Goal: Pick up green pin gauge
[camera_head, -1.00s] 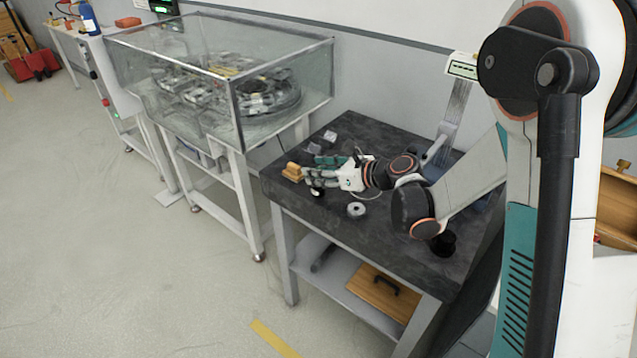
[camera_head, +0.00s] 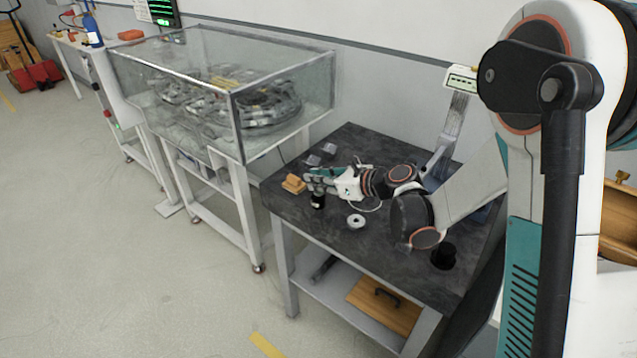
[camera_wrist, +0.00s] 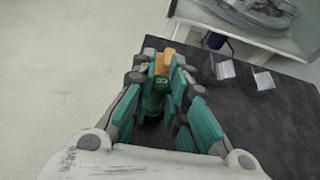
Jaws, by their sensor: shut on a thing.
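The green pin gauge (camera_wrist: 155,97) stands between my fingers in the wrist view, with a small light mark on its top. My gripper (camera_wrist: 159,92) is shut on it, with teal finger pads on both sides. The fingers hide part of its body. In the head view my gripper (camera_head: 318,182) reaches left over the dark table. A short black cylinder (camera_head: 318,201) shows just below the fingertips there. I cannot tell whether it is the gauge's lower end or a separate thing.
An orange block (camera_head: 293,184) lies just beyond the fingertips on the dark table (camera_head: 400,265). Two grey blocks (camera_wrist: 223,69) (camera_wrist: 263,80) lie nearby. A metal ring (camera_head: 356,221) lies on the near side. A glass case (camera_head: 200,110) stands to the left.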

